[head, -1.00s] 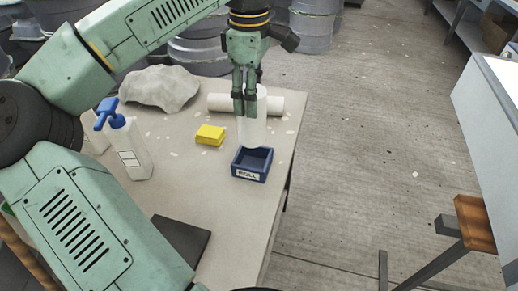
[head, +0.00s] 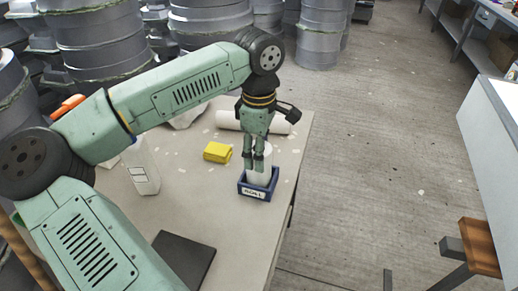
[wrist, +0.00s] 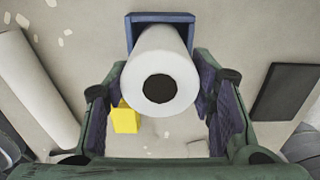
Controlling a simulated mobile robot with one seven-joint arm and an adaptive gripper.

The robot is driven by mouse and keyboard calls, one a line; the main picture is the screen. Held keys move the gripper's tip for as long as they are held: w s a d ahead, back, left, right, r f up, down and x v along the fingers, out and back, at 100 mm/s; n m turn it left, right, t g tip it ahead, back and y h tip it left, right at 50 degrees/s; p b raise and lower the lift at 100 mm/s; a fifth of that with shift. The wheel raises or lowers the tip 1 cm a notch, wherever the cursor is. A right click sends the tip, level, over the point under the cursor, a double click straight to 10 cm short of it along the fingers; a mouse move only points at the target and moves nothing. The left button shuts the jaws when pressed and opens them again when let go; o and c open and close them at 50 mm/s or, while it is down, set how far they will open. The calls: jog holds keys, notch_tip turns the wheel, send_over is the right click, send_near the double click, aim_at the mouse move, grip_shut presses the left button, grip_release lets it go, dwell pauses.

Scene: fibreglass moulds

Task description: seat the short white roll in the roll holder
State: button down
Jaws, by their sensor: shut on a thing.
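The short white roll (head: 263,178) stands upright with its lower end inside the blue roll holder (head: 268,194), which has a ROLL label on its front. My gripper (head: 257,162) points down and is shut on the roll. In the wrist view the roll (wrist: 180,50) shows its top end with a dark core hole, between my gripper's fingers (wrist: 163,88). The holder (wrist: 160,17) shows behind the roll's far end there. The holder's floor is hidden, so I cannot tell whether the roll touches it.
A long white roll (head: 284,124) lies behind the holder. A dark flat pad (head: 184,262) lies at the front. The table's right edge is close to the holder.

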jog(key=shift+f, duration=0.15)
jog(key=c, duration=0.7)
grip_release()
jog(key=shift+r, duration=0.3)
notch_tip(320, 180, up, 12)
jog(key=shift+f+b, duration=0.1)
jog(key=shift+b, duration=0.6)
jog(key=shift+f, duration=0.1)
